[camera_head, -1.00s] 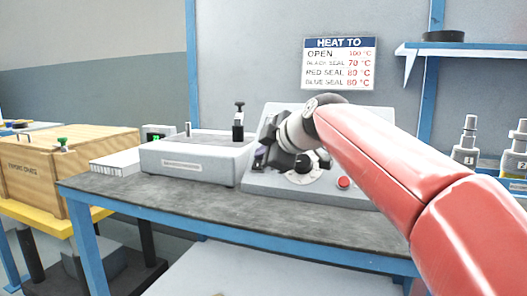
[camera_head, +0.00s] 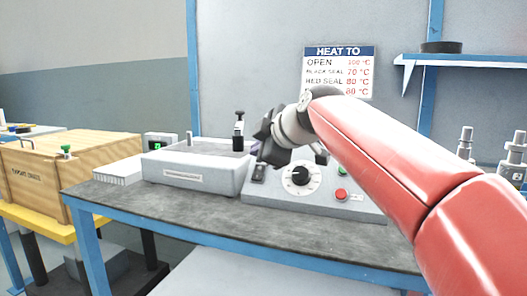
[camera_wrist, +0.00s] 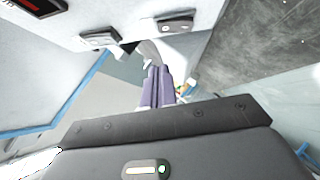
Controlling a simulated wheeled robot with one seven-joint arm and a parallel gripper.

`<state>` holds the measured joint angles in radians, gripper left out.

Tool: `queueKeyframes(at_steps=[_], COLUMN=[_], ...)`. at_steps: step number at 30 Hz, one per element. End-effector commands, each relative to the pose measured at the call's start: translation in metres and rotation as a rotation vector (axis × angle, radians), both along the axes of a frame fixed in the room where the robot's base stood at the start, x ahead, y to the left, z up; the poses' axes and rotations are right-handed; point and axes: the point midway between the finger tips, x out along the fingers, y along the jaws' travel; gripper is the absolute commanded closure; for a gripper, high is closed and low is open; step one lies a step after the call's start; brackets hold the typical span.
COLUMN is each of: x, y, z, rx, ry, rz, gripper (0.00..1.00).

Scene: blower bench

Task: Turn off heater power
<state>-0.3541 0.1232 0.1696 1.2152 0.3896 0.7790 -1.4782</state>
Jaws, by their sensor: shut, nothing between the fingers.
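The grey sloped control console (camera_head: 325,205) stands on the bench. It carries a black dial (camera_head: 299,176) on a white scale, a red button (camera_head: 341,194) and a green one (camera_head: 341,170). A small dark switch (camera_head: 258,173) sits at its left edge. In the wrist view a dark rocker-like part (camera_wrist: 175,25) shows at the top; I cannot tell if it is the same switch. My gripper (camera_head: 256,147) is above the console's left part, just above the small switch. Its purple fingers (camera_wrist: 155,88) are together and empty.
A grey box (camera_head: 195,170) with a black clamp (camera_head: 238,130) stands left of the console. A white finned block (camera_head: 118,170) and a wooden crate (camera_head: 70,165) are farther left. The bench front (camera_head: 230,222) is clear.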

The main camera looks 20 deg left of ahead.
Motion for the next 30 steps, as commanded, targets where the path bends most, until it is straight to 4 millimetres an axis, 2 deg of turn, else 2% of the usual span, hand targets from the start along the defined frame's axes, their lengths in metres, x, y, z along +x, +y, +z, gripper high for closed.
queueKeyframes(at_steps=[1,6,13,18,30], x=[-0.006,-0.026,-0.045,-0.051,-0.051], y=[-0.004,-0.033,-0.058,-0.066,-0.066], z=[0.012,0.032,0.053,0.059,0.06], rx=[0.001,0.001,0.0,0.0,0.0], ry=[-0.003,-0.004,-0.002,-0.001,-0.001], rz=[-0.003,-0.004,-0.001,-0.001,0.0], gripper=[1.0,1.0,1.0,1.0,1.0])
